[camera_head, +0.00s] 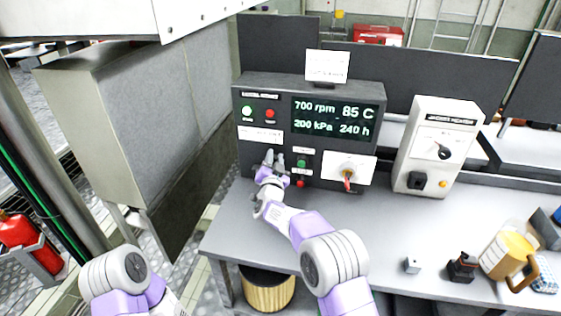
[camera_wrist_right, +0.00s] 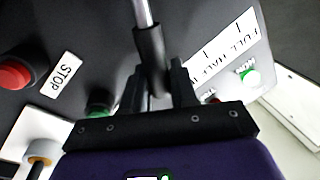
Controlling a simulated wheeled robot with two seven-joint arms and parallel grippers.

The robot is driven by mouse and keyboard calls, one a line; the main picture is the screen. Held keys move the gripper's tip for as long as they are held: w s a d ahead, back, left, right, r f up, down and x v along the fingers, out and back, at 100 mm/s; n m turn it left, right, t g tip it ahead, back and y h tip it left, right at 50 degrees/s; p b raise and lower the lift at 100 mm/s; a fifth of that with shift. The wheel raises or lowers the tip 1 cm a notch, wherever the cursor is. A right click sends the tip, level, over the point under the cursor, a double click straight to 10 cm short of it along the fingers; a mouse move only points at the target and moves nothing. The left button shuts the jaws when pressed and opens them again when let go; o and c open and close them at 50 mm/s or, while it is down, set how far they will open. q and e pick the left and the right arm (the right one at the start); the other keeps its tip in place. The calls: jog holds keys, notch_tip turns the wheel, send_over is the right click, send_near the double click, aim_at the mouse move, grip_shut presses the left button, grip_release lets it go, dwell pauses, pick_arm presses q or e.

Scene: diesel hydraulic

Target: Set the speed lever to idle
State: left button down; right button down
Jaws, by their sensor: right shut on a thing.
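The speed lever, a metal rod with a black sleeve (camera_wrist_right: 150,48), shows in the right wrist view. My right gripper (camera_wrist_right: 158,82) is shut on it, with a finger on each side of the sleeve. In the head view my right gripper (camera_head: 272,160) is at the lower left of the dark control panel (camera_head: 310,86) and hides most of the lever. A white label (camera_wrist_right: 228,50) with FULL and HALF on it is beside the lever in the wrist view. The panel display (camera_head: 335,120) reads 700 rpm, 85 C, 200 kPa and 240 h. My left gripper is out of view.
The panel has green and red buttons (camera_head: 269,114) and a key switch (camera_head: 347,176). A white heater box (camera_head: 436,145) with a dial stands to the right. A grey cabinet (camera_head: 150,105) is left.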

jog(key=shift+f, duration=0.15)
jog(key=c, duration=1)
grip_release()
jog(key=s, duration=0.5)
jog(key=s+p, duration=0.1)
jog(key=s, duration=0.1)
jog(key=shift+s+a+f, duration=0.3)
jog(key=shift+a, duration=0.1)
